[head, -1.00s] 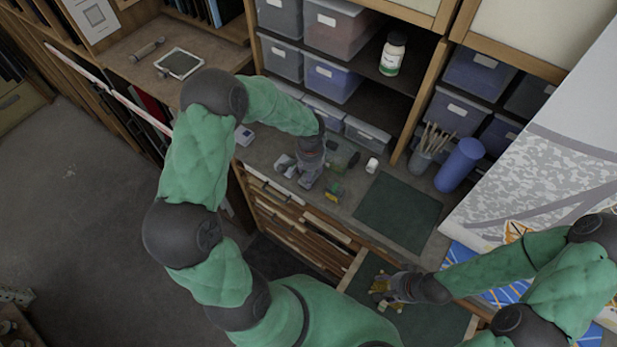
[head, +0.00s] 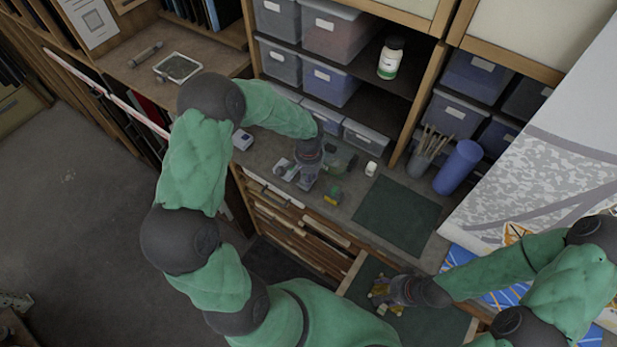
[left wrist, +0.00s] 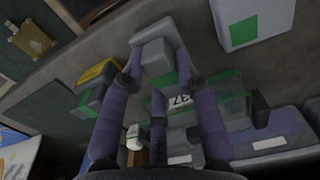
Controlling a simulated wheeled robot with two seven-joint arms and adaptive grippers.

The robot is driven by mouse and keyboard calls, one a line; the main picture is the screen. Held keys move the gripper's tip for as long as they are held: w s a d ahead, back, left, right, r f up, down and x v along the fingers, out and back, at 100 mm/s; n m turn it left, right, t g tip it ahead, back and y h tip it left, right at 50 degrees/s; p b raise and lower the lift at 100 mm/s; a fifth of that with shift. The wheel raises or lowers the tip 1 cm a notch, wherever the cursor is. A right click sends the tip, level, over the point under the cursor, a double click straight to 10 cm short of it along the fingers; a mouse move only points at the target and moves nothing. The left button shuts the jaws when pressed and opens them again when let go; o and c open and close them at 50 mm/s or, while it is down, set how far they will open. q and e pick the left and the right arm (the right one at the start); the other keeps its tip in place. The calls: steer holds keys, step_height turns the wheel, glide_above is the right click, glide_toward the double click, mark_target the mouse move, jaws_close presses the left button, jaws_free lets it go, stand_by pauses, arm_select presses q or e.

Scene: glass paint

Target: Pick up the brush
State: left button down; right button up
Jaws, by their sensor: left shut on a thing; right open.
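Several brushes (head: 432,139) stand upright in a holder (head: 418,163) at the right end of the counter, left of a blue cylinder. My left gripper (head: 292,174) is low over the counter, well left of the brushes. In the left wrist view its fingers are shut on a small grey block (left wrist: 154,54) with a green patch. My right gripper (head: 384,294) is open over the pulled-out drawer in front of the counter, below the brushes in the picture. A small yellow thing (head: 379,291) shows at its fingers; I cannot tell if they touch.
Near my left gripper are a yellow-green block (head: 333,196), a clear green container (head: 342,161), a white jar (head: 371,169) and a white box (head: 243,140). A dark green mat (head: 397,215) lies bare on the counter. The blue cylinder (head: 458,167) stands beside the brushes.

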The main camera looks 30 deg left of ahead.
arm_select(q)
step_height(320, 180, up, 2)
steer(key=shift+r, duration=0.2)
steer(key=s+d+r+b, duration=0.1)
steer(key=s+d+r, duration=0.4)
steer(key=s+r, duration=0.4)
steer(key=shift+s+r+b, duration=0.3)
steer(key=shift+s+r, duration=0.1)
steer(key=shift+s, duration=1.7)
